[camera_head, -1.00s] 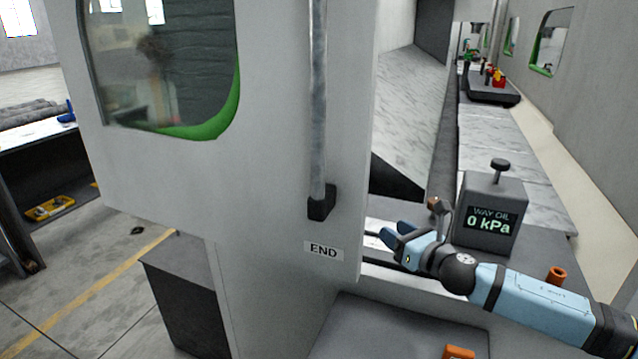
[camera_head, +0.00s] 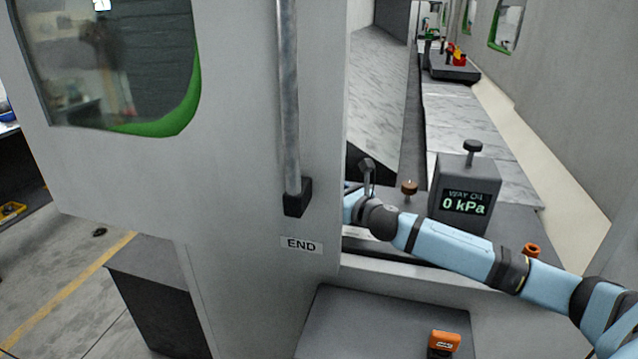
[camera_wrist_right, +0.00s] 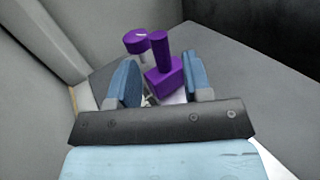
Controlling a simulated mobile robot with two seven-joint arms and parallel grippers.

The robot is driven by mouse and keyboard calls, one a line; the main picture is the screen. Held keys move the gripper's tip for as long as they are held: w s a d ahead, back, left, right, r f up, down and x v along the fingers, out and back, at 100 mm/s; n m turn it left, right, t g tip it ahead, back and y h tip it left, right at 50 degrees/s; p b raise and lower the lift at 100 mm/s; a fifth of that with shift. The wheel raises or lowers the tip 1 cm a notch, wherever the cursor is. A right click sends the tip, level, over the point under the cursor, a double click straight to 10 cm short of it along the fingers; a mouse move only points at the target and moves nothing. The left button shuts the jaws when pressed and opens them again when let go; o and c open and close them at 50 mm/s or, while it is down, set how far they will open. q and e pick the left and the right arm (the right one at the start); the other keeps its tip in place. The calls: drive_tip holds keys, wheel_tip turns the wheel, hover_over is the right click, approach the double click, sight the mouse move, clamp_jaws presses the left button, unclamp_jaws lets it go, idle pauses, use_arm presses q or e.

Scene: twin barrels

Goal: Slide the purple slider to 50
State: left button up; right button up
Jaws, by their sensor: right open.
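A purple slider (camera_wrist_right: 166,80), a block with an upright post, shows in the right wrist view on a pale strip. My right gripper (camera_wrist_right: 161,88) is open, with its two blue fingers on either side of the near part of the slider's block. I cannot tell whether either finger touches it. In the head view my right arm reaches in from the right, and its gripper is mostly hidden behind the grey door panel. The slider and any scale marks are not visible there. My left gripper is not in view.
A second purple piece (camera_wrist_right: 137,41) with a round top stands just behind the slider. The grey door panel (camera_head: 235,190) with an END label (camera_head: 301,245) stands left of my arm. A WAY OIL box (camera_head: 464,200) reading 0 kPa and a brown knob (camera_head: 409,187) stand behind the arm.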

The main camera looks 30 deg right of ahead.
drive_tip(key=shift+w+a, duration=0.15)
drive_tip(key=shift+w, duration=1.15)
drive_tip(key=shift+w+a, duration=0.15)
drive_tip(key=shift+w, duration=1.15)
clamp_jaws()
